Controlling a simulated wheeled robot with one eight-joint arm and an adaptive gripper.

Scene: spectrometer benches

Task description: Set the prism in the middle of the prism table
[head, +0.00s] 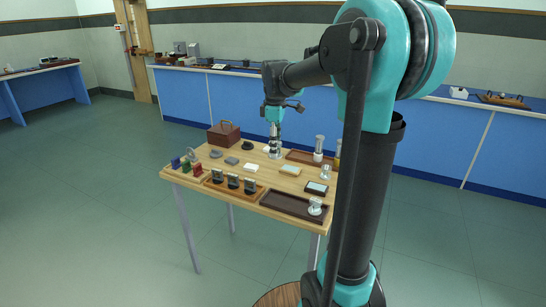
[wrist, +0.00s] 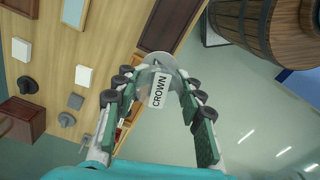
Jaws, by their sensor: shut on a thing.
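My gripper (head: 275,151) is over the far middle of the wooden table in the head view. In the wrist view my gripper (wrist: 158,84) has its two padded fingers closed around a small clear piece with a white label reading CROWN (wrist: 159,91), which I take to be the prism. A pale grey round disc (wrist: 157,60) shows just beyond the fingertips. I cannot tell whether it is the prism table, or whether the held piece touches it.
On the wooden table (head: 262,191) are a brown box (head: 223,133), a rack of dark holders (head: 233,182), a dark tray (head: 290,205) with a small pale item (head: 315,206), and a silver cylinder (head: 319,146). A barrel-like wooden thing (wrist: 245,22) shows in the wrist view.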

